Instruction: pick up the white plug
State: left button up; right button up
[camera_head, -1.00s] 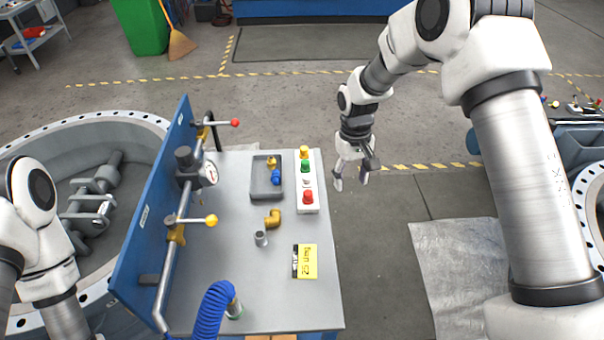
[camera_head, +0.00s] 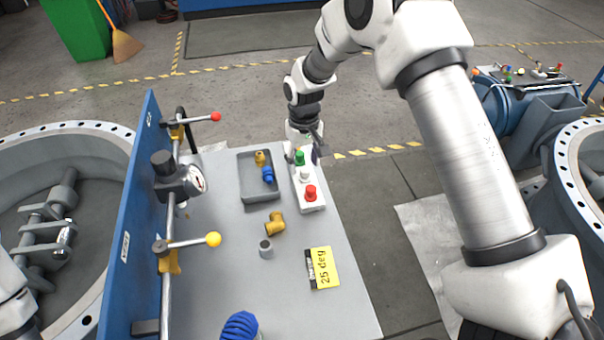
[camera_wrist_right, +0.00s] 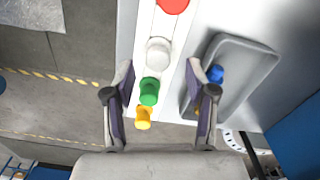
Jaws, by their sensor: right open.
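The white plug (camera_head: 304,175) stands in a white strip-shaped holder (camera_head: 314,205), between a green plug (camera_head: 299,157) and a red plug (camera_head: 311,192). In the right wrist view the white plug (camera_wrist_right: 158,52) lies just ahead of the fingertips, roughly centred between them. My right gripper (camera_head: 305,153) is open and empty at the far end of the holder. In the wrist view its fingers (camera_wrist_right: 160,68) flank the green plug (camera_wrist_right: 149,90) and a yellow plug (camera_wrist_right: 143,117). The yellow plug is hidden in the head view. My left gripper is out of view.
A grey tray (camera_head: 259,196) with a yellow and a blue fitting lies left of the holder. A brass elbow (camera_head: 275,224), a grey cylinder (camera_head: 266,249) and a yellow label (camera_head: 321,267) are nearer. A blue panel (camera_head: 125,220) with pipes and valve levers stands at left.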

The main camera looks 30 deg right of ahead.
aim_at(305, 169)
jog(key=f, duration=0.2)
jog(key=shift+s+d+f+p, duration=0.15)
jog(key=shift+s+f+p, duration=0.1)
jog(key=shift+f+p, duration=0.05)
jog(key=shift+w+f, duration=0.1)
jog(key=shift+f, duration=0.2)
jog(key=c, duration=0.9)
